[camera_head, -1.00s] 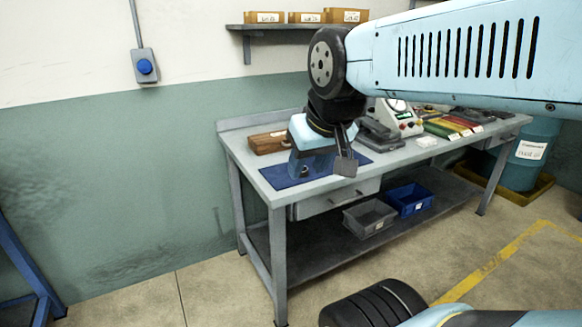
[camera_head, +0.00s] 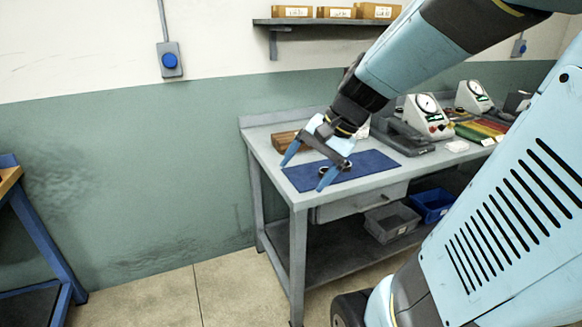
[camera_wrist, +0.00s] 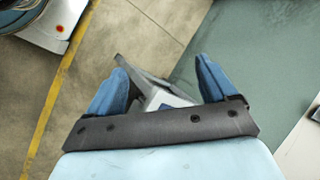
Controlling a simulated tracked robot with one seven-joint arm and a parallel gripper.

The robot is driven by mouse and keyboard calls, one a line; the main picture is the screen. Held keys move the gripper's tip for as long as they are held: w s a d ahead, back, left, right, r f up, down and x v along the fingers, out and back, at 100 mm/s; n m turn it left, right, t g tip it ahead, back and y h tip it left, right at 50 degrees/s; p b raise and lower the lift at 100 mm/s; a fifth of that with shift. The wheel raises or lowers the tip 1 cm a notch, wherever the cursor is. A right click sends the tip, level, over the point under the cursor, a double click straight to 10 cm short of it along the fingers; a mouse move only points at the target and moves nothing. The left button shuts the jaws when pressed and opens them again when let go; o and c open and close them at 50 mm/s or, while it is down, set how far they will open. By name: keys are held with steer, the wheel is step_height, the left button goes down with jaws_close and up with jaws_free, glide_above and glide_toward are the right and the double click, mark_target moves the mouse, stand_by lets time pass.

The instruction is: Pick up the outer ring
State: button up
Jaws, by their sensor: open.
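A small dark ring-shaped part (camera_head: 346,166) lies on the blue mat (camera_head: 375,164) on the workbench, in the head view. It is partly hidden by my gripper, and I cannot tell whether it is the outer ring. My gripper (camera_head: 309,173) has its two blue fingers spread apart, near the left end of the mat and the bench's front-left corner. Nothing shows held between the fingers. In the wrist view the open gripper (camera_wrist: 161,70) points toward the floor and a grey bench part, and no ring shows there.
A wooden block (camera_head: 287,139) sits at the back left of the bench. Dial gauges (camera_head: 426,112) and coloured trays (camera_head: 480,132) stand to the right. Grey (camera_head: 391,222) and blue bins (camera_head: 432,205) are on the lower shelf.

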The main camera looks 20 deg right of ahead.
steer(key=w+d+f+m+t+y, duration=0.45)
steer(key=w+d+f+m, duration=0.25)
steer(key=w+d+m, duration=0.45)
steer(key=w+d+f+m+t+h, duration=0.2)
steer(key=d+f+m+t+h, duration=0.1)
steer(key=d+f+m, duration=0.4)
steer(key=w+d+f+m+t+h, duration=0.2)
steer(key=w+d+m, duration=0.1)
steer(key=d+m, duration=0.4)
steer(key=n, duration=0.2)
glide_toward(322, 171)
steer(key=shift+w+f+m, duration=0.25)
steer(key=shift+w+f, duration=0.05)
steer(key=shift+f, duration=0.05)
steer(key=shift+a+x, duration=0.1)
steer(key=shift+x, duration=1.25)
steer(key=shift+a+x, duration=0.15)
steer(key=shift+x, duration=1.25)
steer(key=shift+r, duration=0.15)
steer(key=shift+c, duration=0.2)
steer(key=c, duration=1.2)
steer(key=shift+o, duration=0.2)
steer(key=shift+r, duration=0.1)
